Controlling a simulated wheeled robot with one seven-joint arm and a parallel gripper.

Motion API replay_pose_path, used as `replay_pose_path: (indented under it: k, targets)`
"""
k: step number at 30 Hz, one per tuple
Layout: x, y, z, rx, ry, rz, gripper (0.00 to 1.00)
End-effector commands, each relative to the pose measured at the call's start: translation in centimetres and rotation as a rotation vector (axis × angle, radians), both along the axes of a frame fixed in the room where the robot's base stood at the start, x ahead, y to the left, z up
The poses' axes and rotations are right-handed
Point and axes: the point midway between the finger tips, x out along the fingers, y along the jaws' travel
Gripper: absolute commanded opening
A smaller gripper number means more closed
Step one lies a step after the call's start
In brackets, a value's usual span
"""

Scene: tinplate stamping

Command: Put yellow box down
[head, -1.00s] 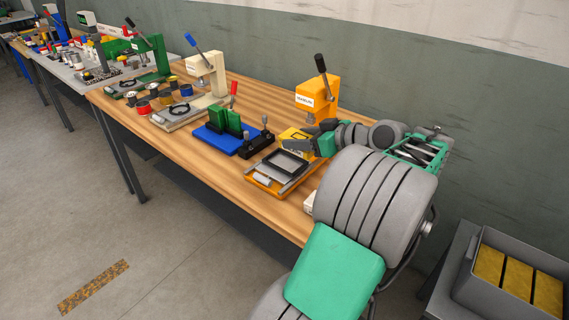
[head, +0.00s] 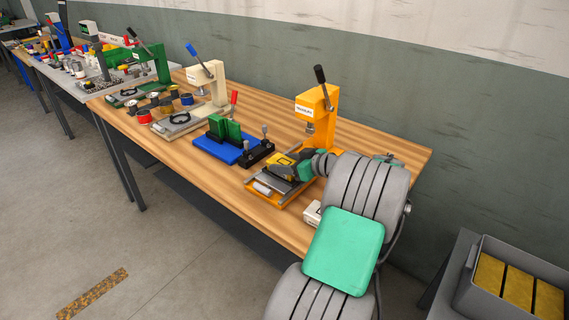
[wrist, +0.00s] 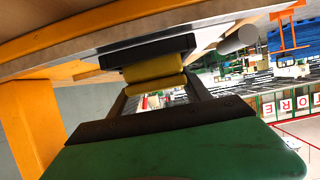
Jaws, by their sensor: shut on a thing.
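The yellow box (head: 283,160) is in the jaws of my gripper (head: 292,168) in the head view. It is over or on the tray of the orange press (head: 317,104), in front of the press post. My fingers hide part of it. In the wrist view the yellow box (wrist: 153,68) sits between the fingertips, close against a dark plate (wrist: 148,46). I cannot tell whether the box touches that plate. My gripper is shut on the box.
A blue fixture with green blocks (head: 224,135) and a black clamp block (head: 257,152) stand to the left. A cream press (head: 203,85) is farther left. A small white box (head: 312,212) lies near the front edge. A grey bin (head: 483,308) stands at the lower right.

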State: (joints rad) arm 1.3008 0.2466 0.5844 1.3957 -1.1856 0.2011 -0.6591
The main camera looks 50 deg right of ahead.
Motion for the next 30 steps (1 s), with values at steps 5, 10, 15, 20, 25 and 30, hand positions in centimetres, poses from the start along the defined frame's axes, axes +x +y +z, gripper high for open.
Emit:
replay_pose_path:
  k: [5,10,15,20,25,30]
  targets:
    - [0.0,0.0,-0.1,0.0,0.0,0.0,0.66]
    - [0.0,0.0,-0.1,0.0,0.0,0.0,0.78]
    - [0.0,0.0,-0.1,0.0,0.0,0.0,0.78]
    - [-0.7,-0.2,0.5,-0.001,-0.001,-0.003,0.78]
    - [-4.4,-0.6,2.0,-0.003,-0.001,-0.006,0.78]
    - [-8.4,-0.9,3.6,-0.002,0.0,-0.006,0.78]
